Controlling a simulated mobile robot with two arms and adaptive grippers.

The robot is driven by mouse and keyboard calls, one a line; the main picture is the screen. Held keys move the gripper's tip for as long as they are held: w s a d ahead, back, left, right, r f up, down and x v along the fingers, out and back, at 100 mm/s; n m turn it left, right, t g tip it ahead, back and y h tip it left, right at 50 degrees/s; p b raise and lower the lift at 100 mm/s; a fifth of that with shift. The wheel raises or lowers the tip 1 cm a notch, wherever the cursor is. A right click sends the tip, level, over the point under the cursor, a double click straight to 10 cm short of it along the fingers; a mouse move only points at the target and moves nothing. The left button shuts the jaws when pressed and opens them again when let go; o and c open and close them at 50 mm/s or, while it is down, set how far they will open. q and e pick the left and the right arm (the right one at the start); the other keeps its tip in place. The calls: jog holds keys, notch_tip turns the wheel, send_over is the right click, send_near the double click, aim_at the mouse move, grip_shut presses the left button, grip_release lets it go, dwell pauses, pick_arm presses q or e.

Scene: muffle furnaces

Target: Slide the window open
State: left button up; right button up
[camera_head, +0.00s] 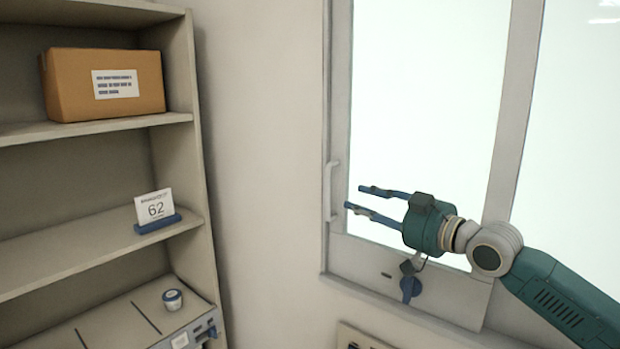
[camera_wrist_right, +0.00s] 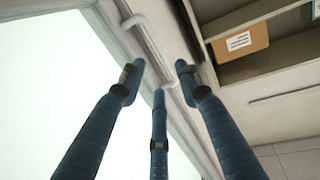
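The window (camera_head: 336,60) has a pale grey frame around bright white glass, and its sash appears closed against the left side of the frame. A white bar handle (camera_head: 329,190) stands upright on the left edge of the sash. My right gripper (camera_head: 355,197) is in front of the glass, to the right of the handle, with its blue fingers spread and pointing left toward it. In the right wrist view the open fingers (camera_wrist_right: 158,80) point toward the handle (camera_wrist_right: 150,45), with nothing between them. My left gripper is not in view.
A shelf unit (camera_head: 190,130) stands at the left with a cardboard box (camera_head: 78,90), a sign reading 62 (camera_head: 155,207) and a small round container (camera_head: 172,299). Bare wall (camera_head: 265,150) lies between shelf and window. A blue latch-like part (camera_head: 410,288) shows below my right gripper.

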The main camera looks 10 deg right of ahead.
jog(key=p+x, duration=0.2)
jog(key=x, duration=0.1)
jog(key=r+p+x, duration=0.1)
jog(key=x, duration=0.3)
jog(key=r+p+x, duration=0.1)
jog(key=p+x, duration=0.1)
jog(key=x, duration=0.2)
jog(key=shift+r+p, duration=0.15)
jog(key=shift+p, duration=0.2)
jog(key=shift+c, duration=0.3)
grip_shut()
